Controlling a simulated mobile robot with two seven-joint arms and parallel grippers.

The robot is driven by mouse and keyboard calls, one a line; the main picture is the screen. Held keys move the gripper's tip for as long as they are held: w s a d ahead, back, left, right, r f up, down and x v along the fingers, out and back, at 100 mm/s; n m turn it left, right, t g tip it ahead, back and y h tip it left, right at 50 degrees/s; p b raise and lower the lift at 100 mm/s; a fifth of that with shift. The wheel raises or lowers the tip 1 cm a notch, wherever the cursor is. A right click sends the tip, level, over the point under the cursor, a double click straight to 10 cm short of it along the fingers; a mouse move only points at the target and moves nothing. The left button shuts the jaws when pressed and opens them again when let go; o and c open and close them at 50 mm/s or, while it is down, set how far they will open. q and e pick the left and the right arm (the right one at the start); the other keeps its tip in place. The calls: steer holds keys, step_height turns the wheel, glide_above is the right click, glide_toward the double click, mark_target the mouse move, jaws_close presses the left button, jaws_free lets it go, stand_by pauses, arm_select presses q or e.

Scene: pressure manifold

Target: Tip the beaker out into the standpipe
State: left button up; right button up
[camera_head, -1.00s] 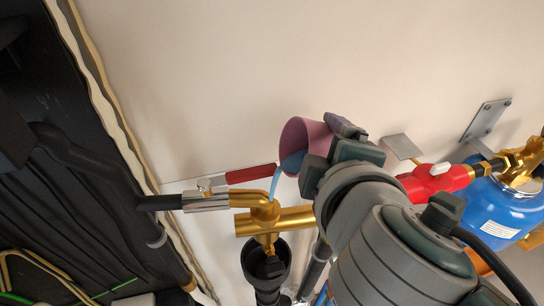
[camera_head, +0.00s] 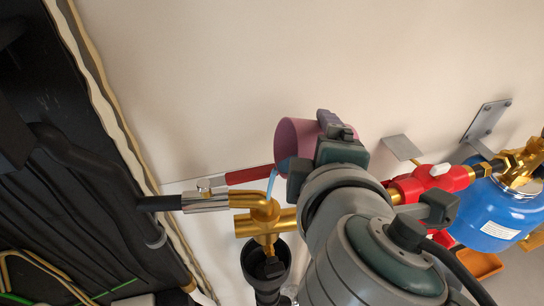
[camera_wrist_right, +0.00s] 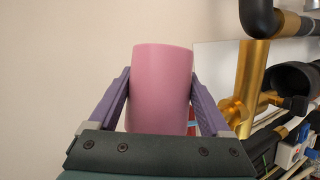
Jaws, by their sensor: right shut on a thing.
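A pink beaker (camera_head: 296,137) is tipped toward the left in the head view, and a thin blue stream (camera_head: 271,185) runs from its lip down to the brass standpipe fitting (camera_head: 264,214). My right gripper (camera_head: 326,142) is shut on the beaker. In the right wrist view the beaker (camera_wrist_right: 162,88) sits between the two purple fingers. The brass pipe (camera_wrist_right: 247,80) shows to its right there. A black funnel-shaped cup (camera_head: 266,262) is below the brass fitting. The beaker's inside is mostly hidden. My left gripper is not in view.
A red lever handle (camera_head: 250,174) lies just left of the beaker. A red valve (camera_head: 436,180) and a blue tank (camera_head: 492,215) are on the right. Black insulated pipework (camera_head: 80,160) fills the left side. The pale wall above is bare.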

steer(key=shift+s+a+r+h, duration=0.15)
steer(key=shift+a+r+h, duration=0.05)
steer(key=shift+a+h, duration=0.15)
stand_by(0.3)
steer(key=shift+a+r+n+t, duration=0.2)
steer(key=shift+r+n+t, duration=0.15)
steer(key=shift+n+t, duration=0.25)
stand_by(0.6)
steer(key=shift+w+d+f+m+g+y, duration=0.15)
steer(key=shift+d+f+m+g+y, duration=0.1)
steer(key=shift+d+f+m+g, duration=0.25)
steer(key=shift+w+d+f+m+g+y, duration=0.1)
steer(key=shift+w+d+f+m+y, duration=0.1)
steer(key=shift+d+m, duration=0.35)
steer(key=shift+f, duration=0.1)
